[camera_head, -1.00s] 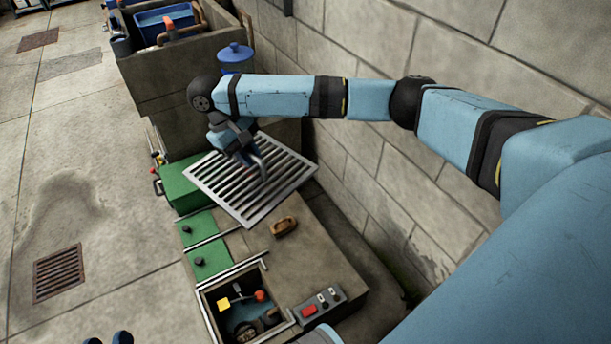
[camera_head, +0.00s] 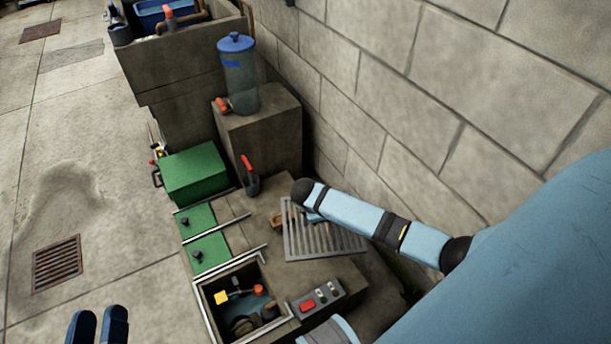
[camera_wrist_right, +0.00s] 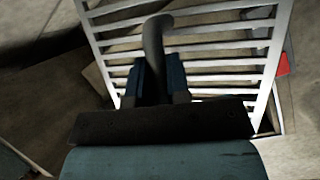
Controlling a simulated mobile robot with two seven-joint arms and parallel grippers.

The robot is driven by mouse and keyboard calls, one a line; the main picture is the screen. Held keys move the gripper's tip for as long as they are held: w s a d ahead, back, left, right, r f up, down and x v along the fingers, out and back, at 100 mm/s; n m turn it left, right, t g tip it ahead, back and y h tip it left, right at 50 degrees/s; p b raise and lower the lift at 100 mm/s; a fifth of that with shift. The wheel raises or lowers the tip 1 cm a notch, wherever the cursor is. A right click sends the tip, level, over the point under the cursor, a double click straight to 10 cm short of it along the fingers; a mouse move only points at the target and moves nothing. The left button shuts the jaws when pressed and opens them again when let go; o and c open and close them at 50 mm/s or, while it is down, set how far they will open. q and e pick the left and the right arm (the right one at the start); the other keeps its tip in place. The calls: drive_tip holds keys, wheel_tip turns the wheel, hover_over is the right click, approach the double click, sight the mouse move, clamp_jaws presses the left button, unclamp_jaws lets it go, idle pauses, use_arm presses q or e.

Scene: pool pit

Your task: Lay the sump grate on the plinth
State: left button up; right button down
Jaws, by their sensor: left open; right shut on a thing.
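The sump grate (camera_head: 330,243), a pale slotted metal panel, hangs over or rests on the low concrete block (camera_head: 345,270); I cannot tell which. It covers part of that block's top. My right gripper (camera_head: 313,216) is mostly hidden behind its own arm in the head view. In the right wrist view my right gripper (camera_wrist_right: 155,75) is shut on the curved grey handle of the grate (camera_wrist_right: 215,52). My left gripper (camera_head: 99,318) is open and empty at the lower left, over the floor. I cannot tell which concrete block is the plinth.
An open sump pit (camera_head: 240,300) lies beside the block, near a control box (camera_head: 318,300). A brown handle-shaped piece (camera_head: 276,222) is partly behind the grate. A red-handled tool (camera_head: 250,176), a green box (camera_head: 194,173) and a blue-lidded tank (camera_head: 240,80) stand farther back.

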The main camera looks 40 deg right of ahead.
wheel_tip(320, 180, down, 4)
drive_tip(key=shift+s+b, duration=0.1)
drive_tip(key=shift+b, duration=0.8)
wheel_tip(320, 180, down, 12)
drive_tip(key=b, duration=0.6)
drive_tip(key=shift+f, duration=0.2)
wheel_tip(320, 180, down, 3)
drive_tip(key=shift+r+b, duration=0.15)
drive_tip(key=shift+b, duration=0.8)
drive_tip(key=shift+f, duration=0.4)
use_arm(q)
wheel_tip(320, 180, down, 7)
drive_tip(key=m+g+h, duration=0.1)
drive_tip(key=m+g, duration=0.1)
drive_tip(key=shift+w+d+f, duration=0.2)
drive_tip(key=shift+w+d, duration=0.15)
drive_tip(key=shift+d, duration=0.1)
use_arm(e)
drive_tip(key=c, duration=1.1)
unclamp_jaws()
